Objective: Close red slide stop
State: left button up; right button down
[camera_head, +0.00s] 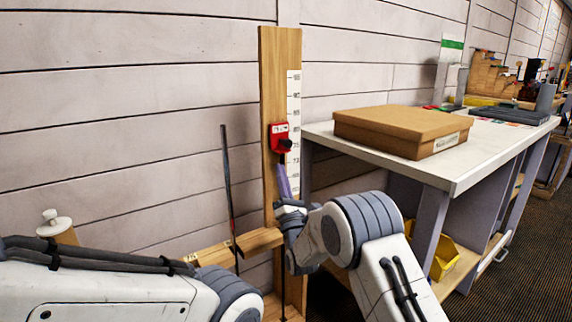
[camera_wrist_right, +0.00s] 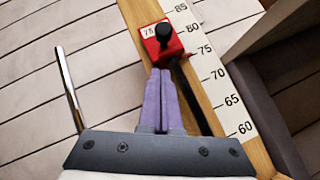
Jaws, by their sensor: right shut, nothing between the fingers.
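The red slide stop (camera_head: 280,138) sits on the upright wooden post (camera_head: 281,50) beside the white number scale (camera_head: 294,120). It has a black knob, which shows clearly in the right wrist view, where the red stop (camera_wrist_right: 161,44) carries a small white label. My right gripper (camera_head: 284,180) is shut and empty, with its purple fingers just below the stop. In the right wrist view its fingertips (camera_wrist_right: 158,72) reach the stop's lower edge; I cannot tell whether they touch it. My left arm comes in at lower left, but its gripper is not visible.
A thin dark shaft (camera_head: 229,190) stands left of the post, by a wooden crosspiece (camera_head: 255,240). A white table (camera_head: 480,150) with a cardboard box (camera_head: 403,128) is at the right. A yellow bin (camera_head: 445,258) is below it. The plank wall is behind.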

aim_at(282, 143)
pick_arm(q)
jog(key=shift+f, duration=0.35)
pick_arm(e)
jog(key=shift+w+d+r, duration=0.2)
jog(key=shift+d+r, duration=0.05)
jog(key=shift+r, duration=0.35)
jog(key=shift+w+d+r, duration=0.2)
jog(key=shift+r, duration=0.4)
jog(key=shift+w+d+r, duration=0.2)
jog(key=shift+d+r, duration=0.05)
jog(key=shift+r, duration=0.35)
